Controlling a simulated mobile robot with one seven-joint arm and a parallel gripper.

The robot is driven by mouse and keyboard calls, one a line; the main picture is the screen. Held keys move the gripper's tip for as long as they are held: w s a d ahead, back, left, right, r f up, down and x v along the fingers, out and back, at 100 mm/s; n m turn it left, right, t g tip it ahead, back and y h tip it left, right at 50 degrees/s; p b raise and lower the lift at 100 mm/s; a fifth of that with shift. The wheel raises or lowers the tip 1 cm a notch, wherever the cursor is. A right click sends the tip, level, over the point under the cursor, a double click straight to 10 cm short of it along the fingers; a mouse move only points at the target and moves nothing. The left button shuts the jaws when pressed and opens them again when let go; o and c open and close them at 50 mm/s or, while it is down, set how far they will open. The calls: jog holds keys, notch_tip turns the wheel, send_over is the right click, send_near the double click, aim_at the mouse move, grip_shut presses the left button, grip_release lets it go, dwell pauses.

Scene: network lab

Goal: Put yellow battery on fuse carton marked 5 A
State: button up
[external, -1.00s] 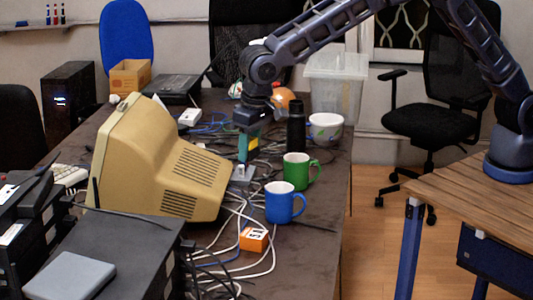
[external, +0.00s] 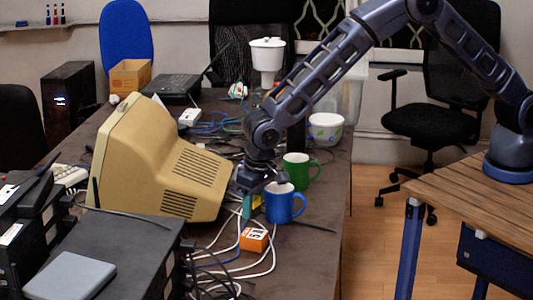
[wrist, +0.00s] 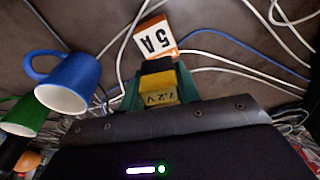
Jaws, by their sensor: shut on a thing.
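My gripper (external: 251,206) is shut on the yellow battery (wrist: 162,90). In the wrist view the battery sits between the teal fingers, with a black end toward the carton and part of a "12V" label showing. In the external view only a little of the battery shows. The orange and white fuse carton (external: 254,239) lies on the dark table, a little nearer the camera than my gripper. In the wrist view its white top (wrist: 153,38) reads "5 A", just beyond the battery. My gripper is above the table and apart from the carton.
A blue mug (external: 280,205) stands close to the right of my gripper, with a green mug (external: 296,172) behind it. A beige monitor (external: 165,165) stands to the left. Loose cables (external: 225,255) run around the carton. Bare table lies right of the carton.

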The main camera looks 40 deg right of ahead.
aim_at(253, 233)
jog(key=shift+f, duration=2.2)
jog(key=shift+f, duration=0.15)
jog(key=o, duration=1)
jog(key=r, duration=0.4)
jog(key=s+r, duration=0.1)
jog(key=r, duration=0.7)
jog(key=shift+s+d+r, duration=0.1)
jog(key=shift+s+d, duration=0.25)
jog(key=shift+d, duration=0.05)
